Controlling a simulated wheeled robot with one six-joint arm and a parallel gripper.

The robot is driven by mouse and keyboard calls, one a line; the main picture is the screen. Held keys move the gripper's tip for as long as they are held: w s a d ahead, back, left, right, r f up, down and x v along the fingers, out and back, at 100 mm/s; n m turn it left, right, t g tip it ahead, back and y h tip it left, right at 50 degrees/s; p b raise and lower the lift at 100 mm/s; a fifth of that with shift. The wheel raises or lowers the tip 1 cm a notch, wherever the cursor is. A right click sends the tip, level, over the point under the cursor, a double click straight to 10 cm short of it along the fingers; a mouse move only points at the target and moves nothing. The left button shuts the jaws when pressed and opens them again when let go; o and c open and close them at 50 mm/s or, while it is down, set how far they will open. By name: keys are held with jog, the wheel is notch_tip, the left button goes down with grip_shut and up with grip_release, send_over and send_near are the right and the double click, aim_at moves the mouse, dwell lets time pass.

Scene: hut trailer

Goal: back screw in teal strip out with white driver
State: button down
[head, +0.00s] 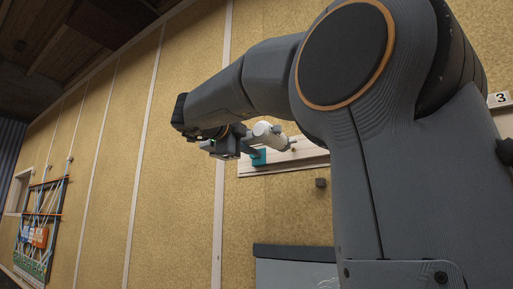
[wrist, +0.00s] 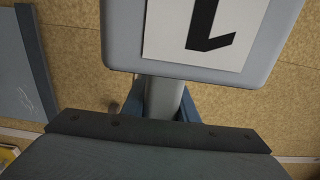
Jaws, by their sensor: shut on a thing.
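My gripper (head: 226,147) is shut on the white driver (head: 270,134), in front of the wall. In the wrist view the driver's pale grey body (wrist: 122,35) fills the top, with a label marked 1. Its grey neck sits between the two bluish fingers (wrist: 163,105). The teal strip (head: 258,157) shows just below the driver in the head view, against a pale wooden board. My gripper and the driver partly cover it. I cannot make out the back screw, nor whether the driver tip touches anything.
The pale wooden board (head: 285,163) runs along the yellowish wall, partly behind my arm. A small dark block (head: 320,183) is on the wall below it. A grey box (head: 295,270) stands low in front. A cable rack (head: 42,225) hangs far left; the wall between is clear.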

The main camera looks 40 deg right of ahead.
jog(key=s, duration=0.2)
jog(key=s+b, duration=0.1)
jog(key=s, duration=0.2)
jog(key=s+a+b, duration=0.1)
jog(key=s, duration=0.2)
jog(key=shift+r, duration=0.1)
dwell(0.8)
